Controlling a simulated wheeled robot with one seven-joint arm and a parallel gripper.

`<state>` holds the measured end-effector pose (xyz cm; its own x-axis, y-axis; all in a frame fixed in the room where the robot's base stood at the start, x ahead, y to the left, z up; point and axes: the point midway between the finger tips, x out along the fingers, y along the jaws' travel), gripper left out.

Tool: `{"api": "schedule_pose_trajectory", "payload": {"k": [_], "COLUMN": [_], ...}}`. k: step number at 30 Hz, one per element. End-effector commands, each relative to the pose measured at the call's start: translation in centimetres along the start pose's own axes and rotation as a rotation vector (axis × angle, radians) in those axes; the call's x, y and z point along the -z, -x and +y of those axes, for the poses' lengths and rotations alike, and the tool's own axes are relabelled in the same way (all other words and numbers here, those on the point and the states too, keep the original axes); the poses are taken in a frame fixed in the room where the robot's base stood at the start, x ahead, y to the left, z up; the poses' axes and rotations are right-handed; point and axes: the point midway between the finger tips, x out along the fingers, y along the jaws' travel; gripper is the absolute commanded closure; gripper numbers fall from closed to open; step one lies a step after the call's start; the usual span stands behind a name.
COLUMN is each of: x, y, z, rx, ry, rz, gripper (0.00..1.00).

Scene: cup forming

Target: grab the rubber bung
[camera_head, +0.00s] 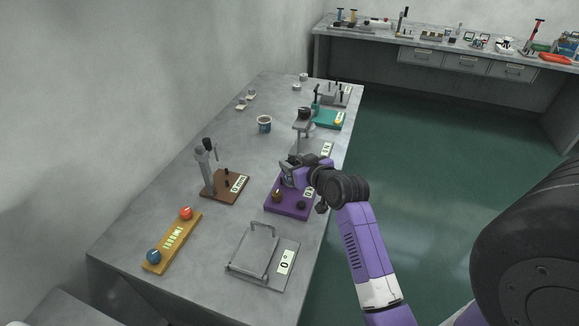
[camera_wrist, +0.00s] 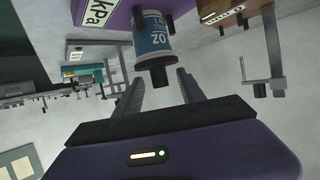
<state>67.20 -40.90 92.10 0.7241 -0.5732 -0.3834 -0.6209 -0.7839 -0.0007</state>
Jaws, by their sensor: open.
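In the wrist view a short black plug, which looks like the rubber bung (camera_wrist: 157,74), sticks out of the end of a blue-and-white cylinder marked 20 (camera_wrist: 151,40). The cylinder is at a purple stand (camera_wrist: 115,12) with a kPa label. My gripper (camera_wrist: 160,80) is open, with one finger on each side of the plug and gaps visible; I cannot tell whether the tips are level with it in depth. In the head view my gripper (camera_head: 291,172) is over the purple stand (camera_head: 287,208) and hides part of it; the bung cannot be made out there.
The purple stand also carries a brass knob (camera_head: 277,196) and a dark knob (camera_head: 301,206). A brown-based stand (camera_head: 222,190) is to the left, a grey frame (camera_head: 255,252) in front, and a teal device (camera_head: 328,119) behind. A mug (camera_head: 264,124) stands farther back.

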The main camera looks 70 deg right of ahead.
Motion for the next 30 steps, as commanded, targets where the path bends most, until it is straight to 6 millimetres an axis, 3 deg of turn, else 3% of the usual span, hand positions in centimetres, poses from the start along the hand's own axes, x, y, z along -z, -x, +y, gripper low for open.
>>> {"api": "schedule_pose_trajectory", "payload": {"k": [9,18,25,30], "x": [0.3,0.2,0.2,0.2], "y": [-4.1,-4.6,-4.6,-4.6], "z": [-0.2,-0.2,-0.2,-0.2], "rx": [0.0,0.0,0.0,0.0], "ry": [0.0,0.001,0.001,0.001], "rz": [0.001,0.001,0.0,0.0], "gripper": [0.53,0.53,0.96,1.0]}}
